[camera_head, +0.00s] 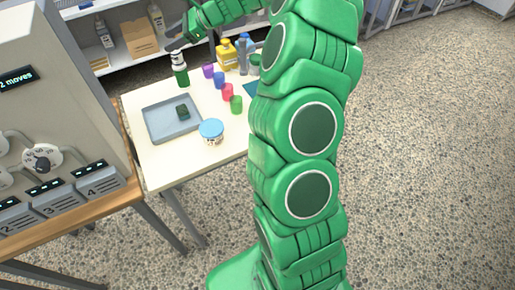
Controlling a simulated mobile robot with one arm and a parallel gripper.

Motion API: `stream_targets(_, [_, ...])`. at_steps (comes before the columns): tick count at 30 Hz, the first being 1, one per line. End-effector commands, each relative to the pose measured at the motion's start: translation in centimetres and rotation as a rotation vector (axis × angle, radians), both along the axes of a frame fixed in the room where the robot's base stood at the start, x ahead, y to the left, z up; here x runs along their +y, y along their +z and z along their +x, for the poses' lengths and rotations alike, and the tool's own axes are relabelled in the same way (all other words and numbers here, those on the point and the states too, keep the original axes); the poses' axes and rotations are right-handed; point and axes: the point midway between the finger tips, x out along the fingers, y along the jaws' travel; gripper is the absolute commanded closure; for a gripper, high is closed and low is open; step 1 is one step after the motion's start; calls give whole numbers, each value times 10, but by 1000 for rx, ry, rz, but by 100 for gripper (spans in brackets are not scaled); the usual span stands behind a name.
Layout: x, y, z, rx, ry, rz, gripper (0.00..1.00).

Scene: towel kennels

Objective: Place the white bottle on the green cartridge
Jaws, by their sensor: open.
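The white bottle (178,58) has a dark top and stands upright near the back left of the white table. It sits directly above a green cylinder (181,76), which looks like the green cartridge, and the two appear to touch. My gripper (177,45) is open, at the bottle's dark top. At this size I cannot tell whether its dark fingers touch the bottle. A smaller green cylinder (236,104) stands at the front of a row of coloured ones.
A grey tray (157,133) holds a dark green block (182,111). A blue-lidded tub (211,130) stands at the tray's right. Yellow (227,56) and blue-grey (243,58) bottles stand at the back. Shelves (90,72) lie behind; a control panel (50,120) stands left.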

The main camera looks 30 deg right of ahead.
Motion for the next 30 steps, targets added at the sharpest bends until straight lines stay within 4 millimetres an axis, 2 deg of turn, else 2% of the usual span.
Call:
stream_targets(1, [14, 10, -15, -26, 50, -30, 45])
stream_targets(6, [51, 28, -63, -103, 214, -131, 45])
stream_targets(15, [93, 44, -157, -229, 500, -313, 45])
stream_targets(23, [107, 47, -240, -326, 744, -467, 45])
stream_targets(30, [102, 41, -314, -394, 963, -605, 45])
